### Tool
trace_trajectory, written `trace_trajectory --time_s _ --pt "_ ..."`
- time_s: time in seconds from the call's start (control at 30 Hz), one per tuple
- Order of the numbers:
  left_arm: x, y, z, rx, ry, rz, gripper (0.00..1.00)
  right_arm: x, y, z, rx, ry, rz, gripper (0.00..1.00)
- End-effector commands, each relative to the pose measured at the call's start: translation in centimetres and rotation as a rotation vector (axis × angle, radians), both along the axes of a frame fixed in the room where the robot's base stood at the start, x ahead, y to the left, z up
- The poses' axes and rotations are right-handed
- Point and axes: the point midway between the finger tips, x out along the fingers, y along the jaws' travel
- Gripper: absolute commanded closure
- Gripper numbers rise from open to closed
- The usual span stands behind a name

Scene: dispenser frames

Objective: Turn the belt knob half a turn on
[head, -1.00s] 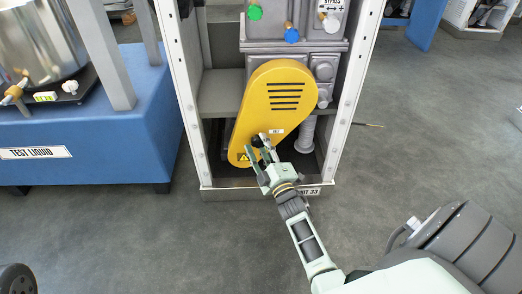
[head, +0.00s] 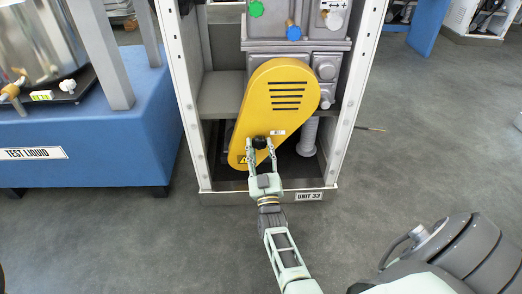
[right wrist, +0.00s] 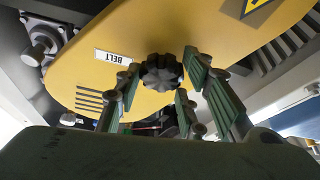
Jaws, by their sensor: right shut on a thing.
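The belt knob (head: 259,141) is a small black lobed knob near the lower end of the yellow belt cover (head: 257,112). In the right wrist view the knob (right wrist: 162,72) faces me, beside the upside-down BELT label (right wrist: 113,57). My right gripper (head: 260,145) comes up from below, one finger on each side of the knob. My left gripper is not in view.
The grey cabinet frame's posts (head: 350,105) stand either side of the cover. Green (head: 256,9) and blue (head: 293,33) knobs sit above it. A blue bench (head: 85,115) with a TEST LIQUID label stands left. The floor in front is mostly clear.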

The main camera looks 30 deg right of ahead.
Motion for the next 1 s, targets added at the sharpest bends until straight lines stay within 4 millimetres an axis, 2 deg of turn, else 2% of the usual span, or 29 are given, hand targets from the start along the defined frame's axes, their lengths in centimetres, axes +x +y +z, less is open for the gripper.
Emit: trace_trajectory --time_s 0.3,0.8,0.83,1.0 --pt "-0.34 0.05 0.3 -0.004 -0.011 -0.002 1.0 0.0 -0.17 0.16 0.092 -0.062 -0.004 0.9" --pt "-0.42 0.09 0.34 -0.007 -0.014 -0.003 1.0 -0.05 -0.28 0.14 0.106 -0.07 -0.006 0.9" --pt "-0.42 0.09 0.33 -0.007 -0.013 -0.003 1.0 -0.05 -0.28 0.14 0.106 -0.07 -0.006 0.63" --pt "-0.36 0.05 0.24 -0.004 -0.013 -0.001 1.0 -0.04 -0.24 0.1 0.106 -0.069 -0.004 0.48"
